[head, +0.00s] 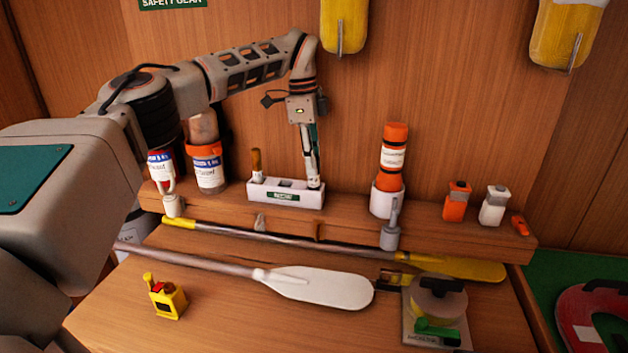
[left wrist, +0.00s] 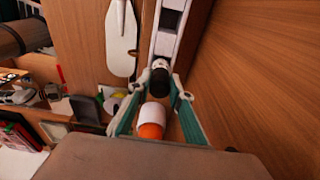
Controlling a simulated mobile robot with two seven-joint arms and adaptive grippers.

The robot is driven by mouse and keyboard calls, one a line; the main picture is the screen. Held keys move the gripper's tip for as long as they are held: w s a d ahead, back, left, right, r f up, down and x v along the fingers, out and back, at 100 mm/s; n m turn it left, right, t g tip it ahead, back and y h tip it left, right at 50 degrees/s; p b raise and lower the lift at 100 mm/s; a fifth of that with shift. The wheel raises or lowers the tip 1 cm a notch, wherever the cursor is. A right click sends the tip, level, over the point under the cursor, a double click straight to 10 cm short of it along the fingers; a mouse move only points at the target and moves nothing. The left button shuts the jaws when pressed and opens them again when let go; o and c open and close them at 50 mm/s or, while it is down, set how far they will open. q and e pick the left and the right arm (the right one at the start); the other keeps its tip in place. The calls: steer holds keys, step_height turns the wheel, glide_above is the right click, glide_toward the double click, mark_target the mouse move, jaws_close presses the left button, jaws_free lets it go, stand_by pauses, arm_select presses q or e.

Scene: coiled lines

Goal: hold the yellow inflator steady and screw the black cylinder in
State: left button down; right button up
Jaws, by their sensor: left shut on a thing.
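The yellow inflator (head: 167,299) stands alone on the bench at the lower left of the head view, its red part facing up. My left gripper (head: 313,178) points down at the right end of a white labelled rack (head: 288,198) on the ledge. In the left wrist view its fingertips (left wrist: 161,82) are shut on the black cylinder (left wrist: 160,80), which has a pale end. The cylinder is at the rack's end; I cannot tell whether it still sits in its slot. In the head view the fingers mostly hide it. My right gripper is not in view.
An orange-capped bottle (head: 394,150) stands in a white holder close right of the gripper. An orange-white stick (head: 256,160) is in the rack's left end. Two paddles (head: 318,288) lie across the bench; a clear-domed device (head: 437,305) sits at right. Bare wood surrounds the inflator.

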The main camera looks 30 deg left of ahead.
arm_select(q)
steer(key=shift+r+p, duration=0.65)
steer(key=shift+r, duration=1.15)
steer(key=shift+a, duration=0.1)
